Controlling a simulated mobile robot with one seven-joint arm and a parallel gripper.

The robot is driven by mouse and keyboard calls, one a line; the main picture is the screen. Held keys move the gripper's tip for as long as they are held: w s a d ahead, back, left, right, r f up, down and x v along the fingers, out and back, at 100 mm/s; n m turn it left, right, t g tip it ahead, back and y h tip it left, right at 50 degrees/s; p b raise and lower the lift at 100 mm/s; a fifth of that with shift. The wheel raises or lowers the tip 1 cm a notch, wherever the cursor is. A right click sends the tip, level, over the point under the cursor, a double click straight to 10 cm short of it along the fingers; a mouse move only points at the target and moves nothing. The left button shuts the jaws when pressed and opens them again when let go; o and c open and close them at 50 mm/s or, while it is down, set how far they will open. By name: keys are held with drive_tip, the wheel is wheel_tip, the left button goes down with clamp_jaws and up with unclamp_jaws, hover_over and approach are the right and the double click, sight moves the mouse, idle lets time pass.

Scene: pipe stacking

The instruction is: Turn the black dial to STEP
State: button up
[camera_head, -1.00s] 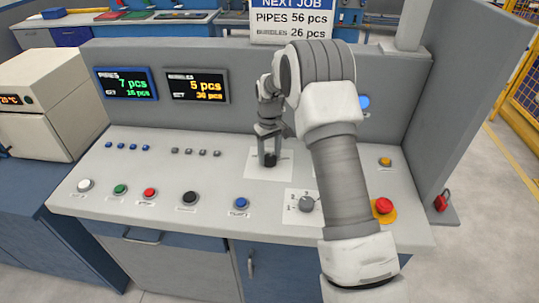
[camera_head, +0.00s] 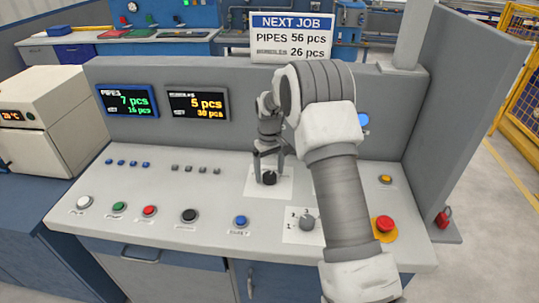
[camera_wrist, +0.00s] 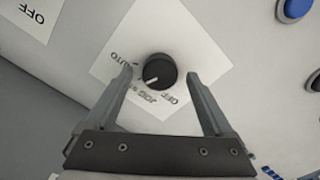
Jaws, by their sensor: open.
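The black dial (camera_head: 269,178) sits on a white label plate (camera_wrist: 205,48) on the grey console. In the wrist view the dial (camera_wrist: 163,67) shows a white pointer mark aimed to the lower left. AUTO, JOG and OFF can be read upside down around it; I cannot make out STEP, and my left finger covers part of that side. My gripper (camera_head: 270,167) is open above the dial. In the wrist view the fingers of my gripper (camera_wrist: 160,75) stand on either side of the dial, with gaps.
A grey selector knob (camera_head: 308,222) and a red emergency button (camera_head: 384,224) lie to the right. A blue button (camera_head: 240,221) and a black button (camera_head: 189,216) are at the front left. Two displays (camera_head: 198,104) and a NEXT JOB sign (camera_head: 291,38) stand behind.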

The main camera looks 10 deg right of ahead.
sight(270, 175)
wheel_tip(270, 175, up, 17)
idle(0.4)
